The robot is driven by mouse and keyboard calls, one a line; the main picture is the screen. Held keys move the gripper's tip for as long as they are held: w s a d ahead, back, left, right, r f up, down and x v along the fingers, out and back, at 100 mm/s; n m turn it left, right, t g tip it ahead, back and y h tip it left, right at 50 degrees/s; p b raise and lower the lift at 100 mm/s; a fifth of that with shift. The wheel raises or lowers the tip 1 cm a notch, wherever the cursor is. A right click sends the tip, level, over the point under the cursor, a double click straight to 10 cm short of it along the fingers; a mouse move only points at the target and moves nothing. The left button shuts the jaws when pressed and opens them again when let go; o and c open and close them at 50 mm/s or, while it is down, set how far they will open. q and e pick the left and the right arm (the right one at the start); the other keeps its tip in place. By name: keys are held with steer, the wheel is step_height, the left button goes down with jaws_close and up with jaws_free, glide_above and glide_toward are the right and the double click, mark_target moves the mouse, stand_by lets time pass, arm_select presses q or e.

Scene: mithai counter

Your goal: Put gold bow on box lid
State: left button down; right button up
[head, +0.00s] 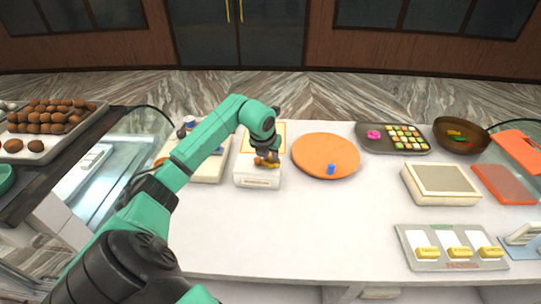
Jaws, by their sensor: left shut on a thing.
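My left gripper (266,157) is shut on the small gold bow (269,163). It holds the bow at the top of the white box (257,182), over its back part. I cannot tell whether the bow touches the box lid (244,168) or hovers just above it. The gripper hides part of the bow and part of the lid. My right gripper is not in view.
An orange round board (325,150) with a blue object (331,169) is to the right. The counter's front middle (300,230) is clear.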

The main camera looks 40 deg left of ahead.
arm_select(q)
steer(key=shift+f, duration=0.1)
steer(key=c, duration=1)
jaws_free()
steer(key=shift+c, duration=0.2)
steer(key=shift+o, duration=0.4)
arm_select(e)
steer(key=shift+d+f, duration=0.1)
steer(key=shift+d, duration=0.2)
arm_select(q)
steer(key=shift+r, duration=0.4)
steer(key=b+v, duration=0.3)
steer(key=v, duration=0.8)
steer(key=shift+s+r, duration=0.2)
steer(key=shift+s, duration=0.05)
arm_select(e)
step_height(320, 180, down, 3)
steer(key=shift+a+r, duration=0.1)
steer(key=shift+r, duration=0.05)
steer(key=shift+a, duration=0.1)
arm_select(q)
steer(key=shift+f, duration=0.1)
